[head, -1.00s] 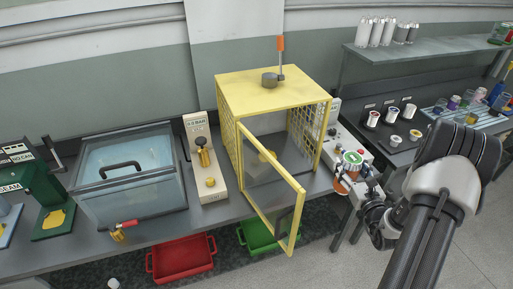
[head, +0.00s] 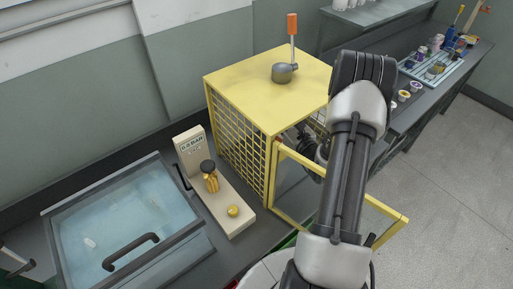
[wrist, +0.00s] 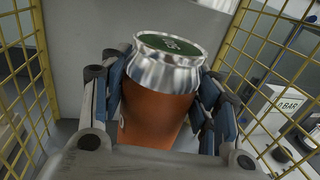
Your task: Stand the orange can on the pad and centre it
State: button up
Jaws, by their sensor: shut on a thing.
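The orange can (wrist: 158,118) is in the wrist view, with a bare silver neck and a green lid. It leans slightly in that picture. My gripper (wrist: 163,100) is shut on it, with blue finger pads on both sides of its body. Yellow mesh stands on both sides, so the can is inside or at the mouth of the yellow cage (head: 262,85). In the head view my arm hides the can and most of the cage's inside. I cannot make out the pad under the can, nor whether the can touches anything below.
The cage's yellow door frame (head: 390,213) stands open around my arm. Left of the cage is a cream gauge stand (head: 190,152) with a brass valve and a brass button. A glass-lidded tank (head: 120,225) is further left. A blue tray (head: 440,68) lies at the back right.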

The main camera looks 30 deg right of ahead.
aim_at(281, 141)
jog(key=f+b, duration=0.1)
jog(key=f, duration=0.1)
jog(key=f+b, duration=0.1)
jog(key=f, duration=0.2)
jog(key=shift+w+f, duration=0.2)
jog(key=shift+f, duration=0.1)
jog(key=shift+w+a+f+b, duration=0.1)
jog(key=shift+f+b, duration=0.5)
jog(key=shift+f, duration=1.45)
jog(key=shift+f, duration=0.1)
jog(key=o, duration=1.5)
jog(key=shift+f, duration=0.15)
jog(key=shift+s+r, duration=0.2)
jog(key=shift+s, duration=0.2)
jog(key=s+a+p, duration=0.1)
jog(key=s+p, duration=0.1)
jog(key=s, duration=0.9)
jog(key=shift+s+a, duration=0.15)
jog(key=shift+a, duration=0.1)
